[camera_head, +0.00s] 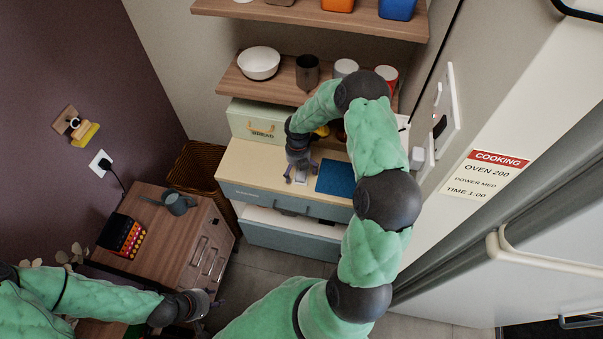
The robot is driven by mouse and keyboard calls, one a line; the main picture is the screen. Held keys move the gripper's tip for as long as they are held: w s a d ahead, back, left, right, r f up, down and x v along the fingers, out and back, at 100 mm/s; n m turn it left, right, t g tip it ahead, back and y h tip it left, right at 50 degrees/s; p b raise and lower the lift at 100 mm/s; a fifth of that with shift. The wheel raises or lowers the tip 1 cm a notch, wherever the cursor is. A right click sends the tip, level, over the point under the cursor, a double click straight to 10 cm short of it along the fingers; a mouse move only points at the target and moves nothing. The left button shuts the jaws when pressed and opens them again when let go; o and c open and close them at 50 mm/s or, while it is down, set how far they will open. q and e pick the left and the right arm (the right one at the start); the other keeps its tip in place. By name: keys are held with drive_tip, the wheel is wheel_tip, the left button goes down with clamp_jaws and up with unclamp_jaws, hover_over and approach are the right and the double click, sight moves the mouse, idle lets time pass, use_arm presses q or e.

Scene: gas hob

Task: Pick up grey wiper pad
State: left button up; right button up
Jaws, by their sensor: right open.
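A small light grey pad (300,178), which looks like the wiper pad, lies on the pale wooden counter top (246,162). It sits just left of a blue mat (336,178). My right gripper (301,173) reaches down over the counter with its fingers apart, one on each side of the small pad as seen from above. I cannot tell whether the fingers touch it. The gripper partly hides the pad's far end. My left gripper (210,302) is low at the left, away from the counter, beside the wooden cabinet; its fingers are too small to read.
A shelf above holds a white bowl (259,63), a dark mug (307,72) and canisters. A wooden cabinet (165,235) is at left, and a fridge (545,240) at right. Open floor lies before the drawers.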

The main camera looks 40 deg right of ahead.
drive_tip(key=shift+f, duration=0.6)
drive_tip(key=c, duration=1.2)
drive_tip(key=shift+o, duration=0.2)
drive_tip(key=shift+r, duration=0.1)
drive_tip(key=shift+r, duration=0.45)
wheel_tip(320, 180, up, 2)
drive_tip(key=shift+w+r, duration=0.1)
drive_tip(key=shift+r, duration=0.15)
drive_tip(key=s+a+r, duration=0.2)
drive_tip(key=r, duration=0.1)
drive_tip(key=a+r, duration=0.1)
drive_tip(key=r, duration=0.1)
drive_tip(key=shift+s+a+p, duration=0.1)
drive_tip(key=shift+s+p, duration=0.3)
drive_tip(key=s+a+r, duration=0.4)
drive_tip(key=s+a, duration=0.2)
drive_tip(key=a, duration=0.1)
drive_tip(key=shift+s+a+r, duration=0.15)
drive_tip(key=shift+s+r, duration=0.1)
